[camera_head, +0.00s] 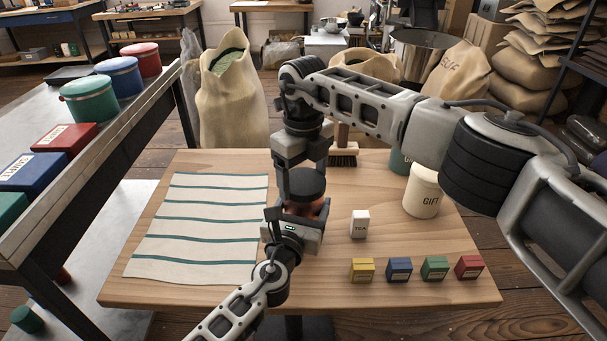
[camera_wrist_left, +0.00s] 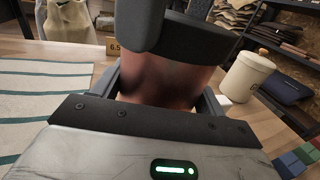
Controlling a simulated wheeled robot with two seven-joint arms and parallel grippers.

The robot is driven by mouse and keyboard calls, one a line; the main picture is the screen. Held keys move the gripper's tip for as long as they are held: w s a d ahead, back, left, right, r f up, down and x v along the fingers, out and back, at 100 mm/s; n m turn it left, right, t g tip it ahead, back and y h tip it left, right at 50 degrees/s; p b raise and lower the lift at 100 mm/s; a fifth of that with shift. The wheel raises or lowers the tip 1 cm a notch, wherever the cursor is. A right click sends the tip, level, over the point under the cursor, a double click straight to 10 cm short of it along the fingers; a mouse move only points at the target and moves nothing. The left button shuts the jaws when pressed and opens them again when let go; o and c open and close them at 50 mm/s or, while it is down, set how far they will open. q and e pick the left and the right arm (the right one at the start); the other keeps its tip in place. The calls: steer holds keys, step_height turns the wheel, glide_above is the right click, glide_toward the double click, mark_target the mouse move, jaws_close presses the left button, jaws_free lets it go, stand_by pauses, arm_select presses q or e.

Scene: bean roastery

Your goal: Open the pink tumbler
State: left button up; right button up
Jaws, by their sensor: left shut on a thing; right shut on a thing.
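The pink tumbler (camera_head: 303,209) stands in the middle of the wooden table, with a black lid (camera_head: 307,186) on top. Its reddish-pink body (camera_wrist_left: 165,80) and the lid's dark rim (camera_wrist_left: 205,38) also show large in the left wrist view. My left gripper (camera_head: 297,216) is shut on the tumbler's body from the front, a finger on each side. My right gripper (camera_head: 303,180) points down from above and is shut on the black lid. The lid appears to meet the body; whether it has turned or lifted slightly cannot be told. The tumbler's base is hidden by my left gripper.
A striped cloth (camera_head: 200,230) covers the table's left. A white tea box (camera_head: 360,224), a cream gift canister (camera_head: 423,192) and several small boxes (camera_head: 399,269) stand on the right. A brush (camera_head: 343,155) lies behind. A side bench (camera_head: 105,150) runs along the left.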

mark_target(303, 181)
steer(key=n, duration=1.3)
steer(key=shift+n, duration=0.3)
steer(key=shift+r, duration=0.25)
steer(key=shift+r, duration=0.9)
steer(key=shift+r, duration=0.1)
steer(key=shift+r, duration=1.95)
arm_select(q)
steer(key=o, duration=2)
steer(key=shift+c, duration=0.2)
